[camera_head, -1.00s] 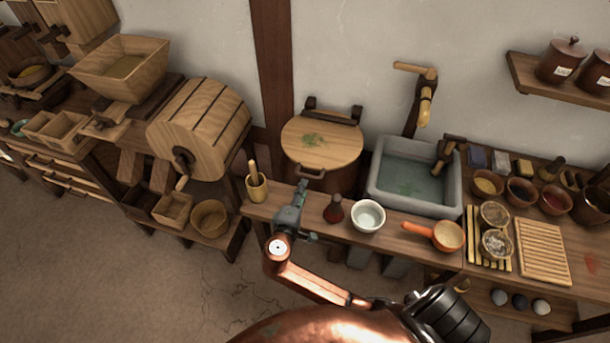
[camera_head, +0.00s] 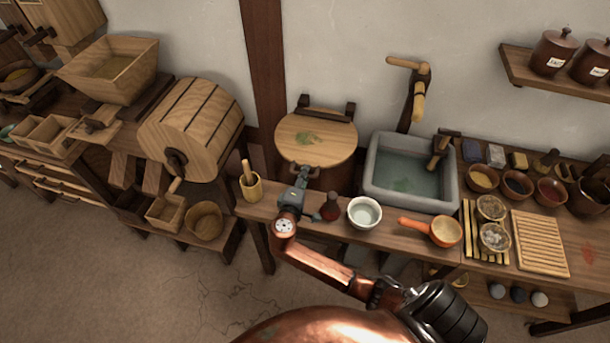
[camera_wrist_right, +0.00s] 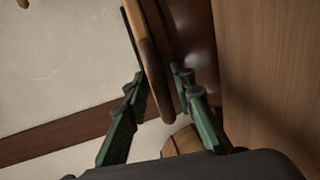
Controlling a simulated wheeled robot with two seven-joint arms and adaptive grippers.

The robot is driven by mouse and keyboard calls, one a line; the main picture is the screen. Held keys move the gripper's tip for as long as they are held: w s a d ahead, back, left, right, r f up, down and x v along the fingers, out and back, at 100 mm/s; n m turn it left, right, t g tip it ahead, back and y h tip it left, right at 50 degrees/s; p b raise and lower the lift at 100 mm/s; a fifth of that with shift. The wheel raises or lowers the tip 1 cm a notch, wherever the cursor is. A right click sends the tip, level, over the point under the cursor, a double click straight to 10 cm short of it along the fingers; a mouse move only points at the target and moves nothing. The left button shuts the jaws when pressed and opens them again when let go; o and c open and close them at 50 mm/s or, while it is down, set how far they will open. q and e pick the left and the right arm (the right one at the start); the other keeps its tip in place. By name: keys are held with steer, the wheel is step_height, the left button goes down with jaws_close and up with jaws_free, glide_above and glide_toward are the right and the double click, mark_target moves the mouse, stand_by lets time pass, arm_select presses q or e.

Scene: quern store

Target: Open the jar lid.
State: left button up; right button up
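The large brown jar (camera_head: 338,178) stands between the post and the sink. Its round wooden lid (camera_head: 318,140), with a green mark on top, lies closed, with dark hinge fittings at its back. My right gripper (camera_head: 306,172) is at the lid's front edge and covers the spot of its front handle. In the right wrist view, the lid's rim (camera_wrist_right: 153,70) shows edge-on between the spread fingers of my right gripper (camera_wrist_right: 160,84), with the dark jar wall (camera_wrist_right: 190,35) beside it. Contact with the rim cannot be made out. My left gripper is out of view.
A stone sink (camera_head: 410,202) is right of the jar. A wooden drum (camera_head: 192,128) is to the left.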

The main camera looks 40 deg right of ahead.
jaws_close()
stand_by(0.3)
